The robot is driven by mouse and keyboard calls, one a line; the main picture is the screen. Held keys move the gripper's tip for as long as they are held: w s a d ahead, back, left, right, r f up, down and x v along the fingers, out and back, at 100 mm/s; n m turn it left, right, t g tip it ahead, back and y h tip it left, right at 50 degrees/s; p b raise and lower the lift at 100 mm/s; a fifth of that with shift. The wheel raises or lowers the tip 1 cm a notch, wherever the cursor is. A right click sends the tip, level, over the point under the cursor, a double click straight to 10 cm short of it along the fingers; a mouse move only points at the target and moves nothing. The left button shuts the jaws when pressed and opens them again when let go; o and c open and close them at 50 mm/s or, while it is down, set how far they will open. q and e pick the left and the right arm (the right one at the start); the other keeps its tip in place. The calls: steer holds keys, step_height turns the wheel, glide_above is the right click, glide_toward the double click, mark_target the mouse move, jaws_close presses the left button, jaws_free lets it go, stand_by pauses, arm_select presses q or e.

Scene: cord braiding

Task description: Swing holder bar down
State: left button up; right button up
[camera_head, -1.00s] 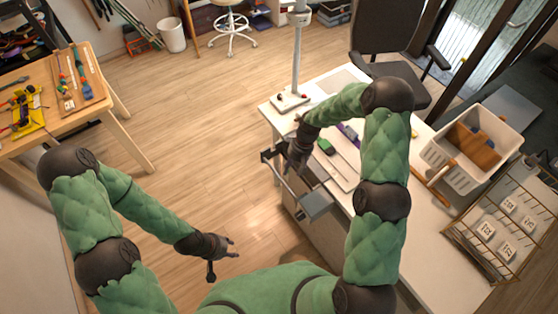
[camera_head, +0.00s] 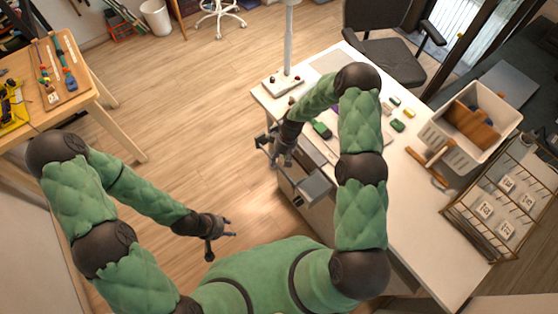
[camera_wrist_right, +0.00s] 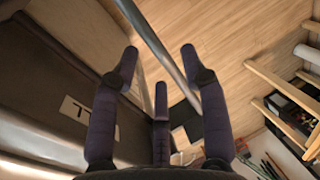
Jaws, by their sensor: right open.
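The holder bar is a grey metal rod (camera_wrist_right: 160,45) running diagonally through the right wrist view. It passes between the spread fingers of my right gripper (camera_wrist_right: 160,65), which is open and not closed on it. In the head view, my right gripper (camera_head: 280,157) is at the desk's left edge, by a dark metal fixture with a grey block (camera_head: 314,187). The hand hides part of that fixture, so I cannot tell if it touches the rod. My left gripper (camera_head: 224,229) is open and empty over the floor, away from the desk.
The white desk (camera_head: 420,215) carries a lamp post (camera_head: 289,45), small green and yellow pieces, a white bin (camera_head: 455,140) and a wire rack (camera_head: 505,205). A dark chair (camera_head: 385,50) stands behind it. A wooden table (camera_head: 85,85) is at left. The floor between is clear.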

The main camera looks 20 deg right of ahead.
steer(key=shift+a+f, duration=0.1)
steer(key=shift+f, duration=0.4)
jaws_close()
